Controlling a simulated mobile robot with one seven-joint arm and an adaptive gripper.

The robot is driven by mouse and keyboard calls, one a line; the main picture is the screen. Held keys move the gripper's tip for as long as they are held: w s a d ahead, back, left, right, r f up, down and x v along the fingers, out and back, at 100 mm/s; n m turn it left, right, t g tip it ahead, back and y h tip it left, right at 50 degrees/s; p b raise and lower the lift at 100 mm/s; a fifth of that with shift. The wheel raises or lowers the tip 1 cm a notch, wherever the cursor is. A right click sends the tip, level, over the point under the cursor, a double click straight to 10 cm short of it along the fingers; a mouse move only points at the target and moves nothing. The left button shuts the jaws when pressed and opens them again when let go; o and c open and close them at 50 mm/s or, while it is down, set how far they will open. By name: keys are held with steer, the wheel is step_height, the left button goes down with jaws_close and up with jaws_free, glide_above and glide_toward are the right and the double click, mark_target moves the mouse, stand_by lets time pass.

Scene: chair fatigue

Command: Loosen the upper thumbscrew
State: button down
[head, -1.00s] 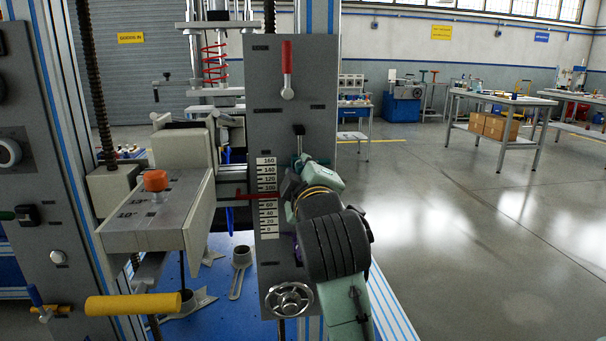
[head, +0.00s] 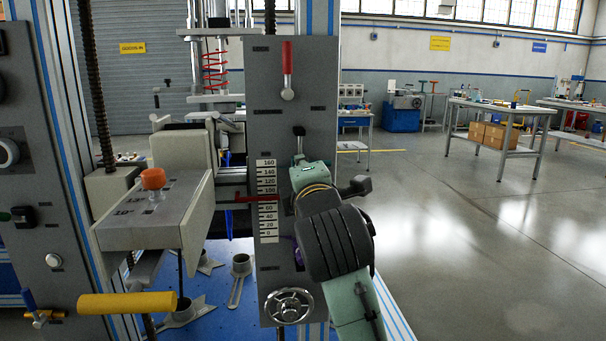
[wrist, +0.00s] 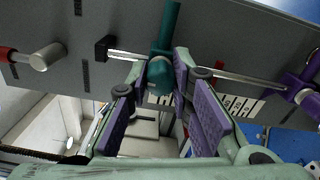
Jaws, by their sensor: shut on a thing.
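The upper thumbscrew is teal, with a rounded head and a crossbar (wrist: 160,72), and sits on a rod along the slot of the grey panel (head: 262,100). In the wrist view my gripper (wrist: 161,78) has its two fingertips closed on either side of the thumbscrew's head, gripping it. In the head view my gripper (head: 312,178) is against the panel and mostly hides the upper thumbscrew. A purple lower thumbscrew (wrist: 304,88) is farther along the slot, apart from my fingers.
A black knob (head: 298,130) is just above my gripper. A red pointer (head: 252,198) crosses the white scale (head: 267,222) to its left. A red-handled lever (head: 287,75) is higher, and a handwheel (head: 289,305) is below. Open floor is on the right.

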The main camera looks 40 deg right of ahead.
stand_by(0.5)
steer(key=c, duration=1.4)
jaws_free()
steer(key=v, duration=1.2)
steer(key=shift+a, duration=0.1)
steer(key=shift+f, duration=0.1)
